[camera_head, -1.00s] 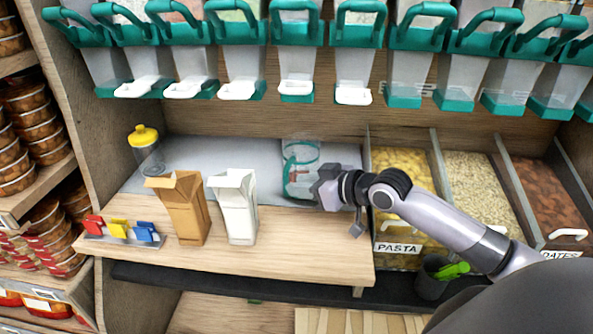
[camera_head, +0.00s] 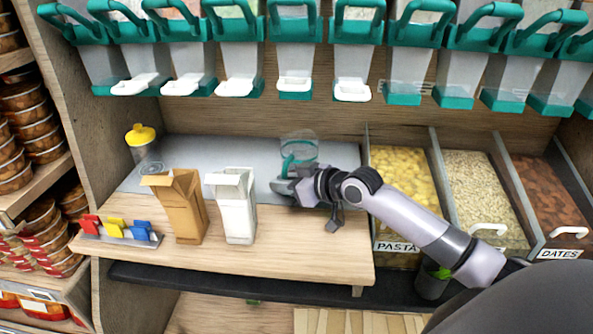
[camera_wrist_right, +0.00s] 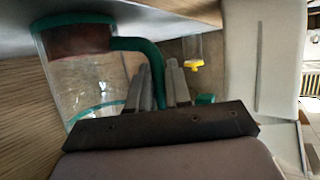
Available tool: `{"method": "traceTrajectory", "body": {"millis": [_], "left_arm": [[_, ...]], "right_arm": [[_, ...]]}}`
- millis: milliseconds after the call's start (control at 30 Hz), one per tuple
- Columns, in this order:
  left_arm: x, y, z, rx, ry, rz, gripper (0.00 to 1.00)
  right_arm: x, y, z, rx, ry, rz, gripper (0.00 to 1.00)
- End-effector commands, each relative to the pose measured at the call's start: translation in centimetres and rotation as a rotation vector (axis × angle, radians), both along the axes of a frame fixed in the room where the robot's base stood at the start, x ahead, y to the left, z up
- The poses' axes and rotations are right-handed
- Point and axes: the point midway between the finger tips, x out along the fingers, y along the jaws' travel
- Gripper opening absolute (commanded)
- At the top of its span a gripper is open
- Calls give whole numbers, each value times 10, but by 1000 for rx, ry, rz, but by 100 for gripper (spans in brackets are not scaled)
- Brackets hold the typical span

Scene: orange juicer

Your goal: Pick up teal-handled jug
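The clear jug (camera_head: 299,146) with a teal rim and handle stands on the grey counter mat at the back middle in the head view. My right gripper (camera_head: 283,189) is in front of it and hides its lower part. The fingers lie on either side of the handle and look open, with contact hard to tell. My left gripper is not in view.
A brown paper bag (camera_head: 180,210) and a white carton (camera_head: 236,210) stand left of my right gripper. A yellow-lidded jar (camera_head: 144,148) is at the back left. Food bins (camera_head: 402,180) are to the right. Teal-handled dispensers (camera_head: 295,50) hang above.

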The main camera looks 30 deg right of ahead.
Motion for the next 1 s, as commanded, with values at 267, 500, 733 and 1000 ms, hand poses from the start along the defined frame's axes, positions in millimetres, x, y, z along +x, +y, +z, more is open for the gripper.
{"method": "traceTrajectory", "body": {"millis": [267,500,733,1000], "left_arm": [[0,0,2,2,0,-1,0],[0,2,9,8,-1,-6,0],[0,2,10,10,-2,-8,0],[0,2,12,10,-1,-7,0]], "right_arm": [[0,0,5,-1,-4,0,0],[1,0,35,0,-7,1,0],[-31,-15,35,-5,1,0,0],[-73,-31,35,-5,2,2,0]]}}
